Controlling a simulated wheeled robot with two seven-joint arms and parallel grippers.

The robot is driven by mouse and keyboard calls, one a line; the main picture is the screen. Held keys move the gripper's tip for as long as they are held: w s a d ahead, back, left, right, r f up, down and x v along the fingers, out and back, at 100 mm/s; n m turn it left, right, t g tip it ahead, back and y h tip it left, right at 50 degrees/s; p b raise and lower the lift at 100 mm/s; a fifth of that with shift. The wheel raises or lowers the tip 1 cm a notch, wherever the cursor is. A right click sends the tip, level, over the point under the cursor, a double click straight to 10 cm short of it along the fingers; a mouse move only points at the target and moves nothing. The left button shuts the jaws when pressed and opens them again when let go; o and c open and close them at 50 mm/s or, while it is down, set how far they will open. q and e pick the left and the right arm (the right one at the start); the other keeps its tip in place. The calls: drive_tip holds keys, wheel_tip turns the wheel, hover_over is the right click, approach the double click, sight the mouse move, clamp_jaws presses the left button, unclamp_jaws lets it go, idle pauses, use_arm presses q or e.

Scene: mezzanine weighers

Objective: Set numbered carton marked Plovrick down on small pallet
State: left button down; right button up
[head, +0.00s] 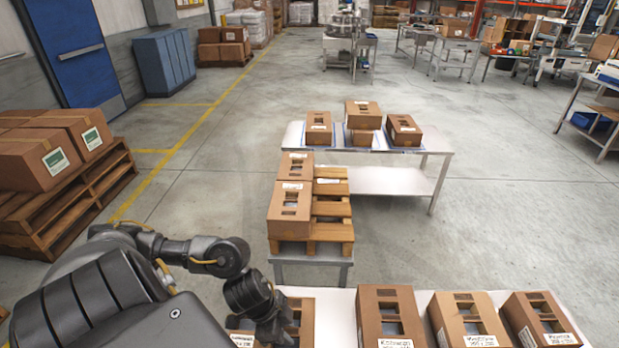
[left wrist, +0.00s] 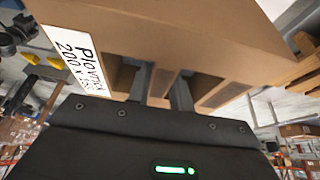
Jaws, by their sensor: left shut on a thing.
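The numbered carton marked Plovrick (left wrist: 190,35) fills the top of the left wrist view, its white label at the left. In the head view, the carton (head: 304,322) is at the bottom, partly hidden by my left gripper (head: 272,322). In the left wrist view, the fingers of my left gripper (left wrist: 161,86) reach into the carton's openings and are shut on it. The small pallet (head: 331,209) sits on a low stand beyond the gripper. Cartons (head: 291,199) occupy its left side; slats show bare on its right side. My right gripper is out of view.
Several labelled cartons (head: 391,314) stand along the near white table. A table (head: 386,181) behind the pallet carries more cartons (head: 362,114). A large pallet (head: 88,197) with cartons stands at the left. Open floor (head: 510,215) lies to the right.

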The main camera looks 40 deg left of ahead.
use_arm(q)
drive_tip(key=w+d+r+m+b, duration=0.1)
drive_tip(key=w+d+r, duration=0.3)
drive_tip(key=d, duration=0.4)
drive_tip(key=w+d+r+b, duration=0.2)
drive_tip(key=w+d+r, duration=0.2)
drive_tip(key=d, duration=0.4)
drive_tip(key=w+d+r+m+b, duration=0.1)
drive_tip(key=w+d+r, duration=0.3)
drive_tip(key=d, duration=0.5)
drive_tip(key=shift+n, duration=0.5)
drive_tip(key=shift+w+a+r+b, duration=0.2)
drive_tip(key=shift+w+r, duration=0.25)
drive_tip(key=shift+r, duration=0.25)
drive_tip(key=shift+w+a+r+b, duration=0.1)
drive_tip(key=shift+w+r+b, duration=0.1)
drive_tip(key=shift+w+r, duration=0.4)
drive_tip(key=shift+w+a+r+b, duration=0.1)
drive_tip(key=shift+w+r+b, duration=0.2)
drive_tip(key=shift+r, duration=0.5)
